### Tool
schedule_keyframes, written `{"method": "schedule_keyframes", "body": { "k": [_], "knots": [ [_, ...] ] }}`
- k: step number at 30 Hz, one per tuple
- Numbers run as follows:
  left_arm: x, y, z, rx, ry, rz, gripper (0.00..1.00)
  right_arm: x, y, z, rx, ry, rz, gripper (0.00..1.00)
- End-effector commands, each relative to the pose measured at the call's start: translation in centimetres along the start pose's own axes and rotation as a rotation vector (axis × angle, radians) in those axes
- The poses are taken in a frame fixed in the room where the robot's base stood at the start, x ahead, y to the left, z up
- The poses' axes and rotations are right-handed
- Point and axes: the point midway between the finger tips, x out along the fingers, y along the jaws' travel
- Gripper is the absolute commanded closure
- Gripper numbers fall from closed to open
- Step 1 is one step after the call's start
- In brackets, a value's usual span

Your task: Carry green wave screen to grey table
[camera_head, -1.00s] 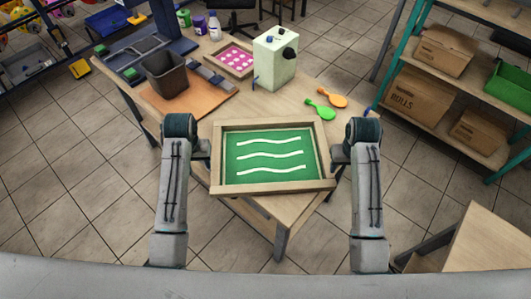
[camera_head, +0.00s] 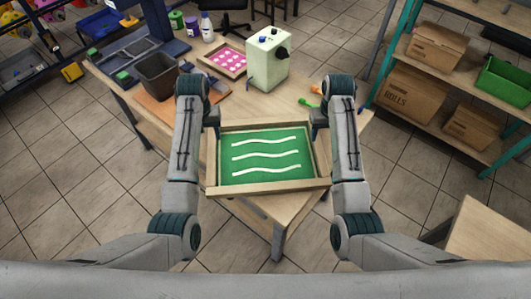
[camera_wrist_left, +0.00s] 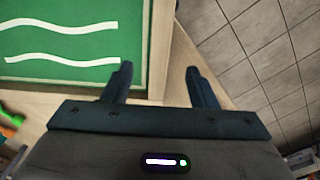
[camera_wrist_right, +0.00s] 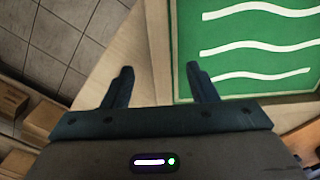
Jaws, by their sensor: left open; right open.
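The green wave screen (camera_head: 266,177) has a wooden frame and three white wavy lines. It lies flat on the near corner of the wood-topped table (camera_head: 259,205). My left gripper (camera_head: 213,119) is open at the screen's left side. In the left wrist view its fingers (camera_wrist_left: 159,72) appear on either side of the frame wall (camera_wrist_left: 160,45). My right gripper (camera_head: 317,119) is open at the right side. In the right wrist view its fingers (camera_wrist_right: 159,70) likewise appear on either side of the frame wall (camera_wrist_right: 160,45). I cannot tell whether fingers touch it. I cannot make out a grey table.
Behind the screen stand a pale green machine (camera_head: 268,59), a dark bin (camera_head: 157,75) and a pink-dotted screen (camera_head: 222,58). A shelf (camera_head: 428,85) with boxes is at right. Another wood-topped table (camera_head: 490,240) is at lower right. Tiled floor lies between.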

Motion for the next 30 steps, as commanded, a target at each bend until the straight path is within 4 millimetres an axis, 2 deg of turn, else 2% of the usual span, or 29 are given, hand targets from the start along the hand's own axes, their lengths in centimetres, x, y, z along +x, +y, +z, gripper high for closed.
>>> {"method": "schedule_keyframes", "body": {
  "k": [6, 13, 18, 27, 30],
  "knots": [
    [4.2, 0.0, 0.1, 0.000, -0.003, -0.001, 0.47, 4.2, 0.0, 0.1, 0.000, -0.003, 0.001, 0.47],
    [7.4, -0.1, 0.0, -0.001, -0.002, -0.001, 0.47, 7.4, 0.1, 0.0, 0.001, -0.002, 0.001, 0.47],
    [8.4, -0.1, 0.0, -0.001, 0.000, -0.001, 0.47, 8.4, 0.0, 0.0, 0.001, 0.000, 0.000, 0.47],
    [8.6, 0.0, 0.0, -0.001, 0.001, 0.000, 0.47, 8.6, 0.0, 0.0, 0.001, 0.001, 0.000, 0.47],
    [8.6, 0.0, 0.0, -0.001, 0.001, 0.000, 0.65, 8.6, 0.0, 0.0, 0.001, 0.000, 0.000, 0.65]
  ]
}}
